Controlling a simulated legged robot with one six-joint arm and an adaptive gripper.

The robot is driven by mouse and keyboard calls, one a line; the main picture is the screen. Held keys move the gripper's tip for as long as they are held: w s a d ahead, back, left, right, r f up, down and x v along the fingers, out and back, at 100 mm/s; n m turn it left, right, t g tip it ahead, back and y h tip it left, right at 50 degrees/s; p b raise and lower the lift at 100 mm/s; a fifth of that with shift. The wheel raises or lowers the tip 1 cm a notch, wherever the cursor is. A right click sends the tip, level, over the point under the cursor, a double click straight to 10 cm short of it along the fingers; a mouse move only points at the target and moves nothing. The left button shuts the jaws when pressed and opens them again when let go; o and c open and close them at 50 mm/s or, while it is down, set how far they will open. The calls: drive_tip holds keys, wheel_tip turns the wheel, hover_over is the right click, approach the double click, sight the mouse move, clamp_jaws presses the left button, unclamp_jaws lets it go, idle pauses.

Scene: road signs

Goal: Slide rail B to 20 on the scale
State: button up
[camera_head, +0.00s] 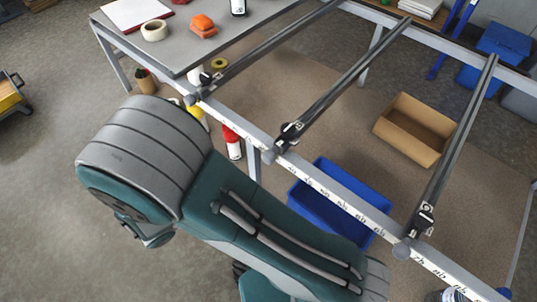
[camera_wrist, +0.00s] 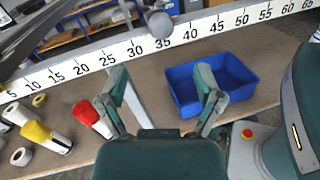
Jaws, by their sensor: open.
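Three dark rails span the frame in the head view: left (camera_head: 262,52), middle (camera_head: 345,80) and right (camera_head: 462,128). Each has a small tag near its near end; I cannot surely read which is B. The white scale (camera_head: 345,203) runs along the near beam. In the wrist view the scale (camera_wrist: 165,42) reads from 5 to 65, left to right. A round rail end (camera_wrist: 160,24), apparently the middle rail's, hangs over it near 30 to 35. My gripper (camera_wrist: 165,95) is open and empty, its fingers on the near side of the scale. The gripper's fingers are hidden in the head view.
A red-topped bottle (camera_head: 233,147) stands left of the bin. A grey table (camera_head: 175,52) with tape and an orange block adjoins the left. Open floor lies left.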

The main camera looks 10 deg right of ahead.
sight(269, 157)
drive_tip(key=x, duration=1)
drive_tip(key=shift+w+d, duration=0.15)
drive_tip(key=shift+d, duration=0.25)
clamp_jaws()
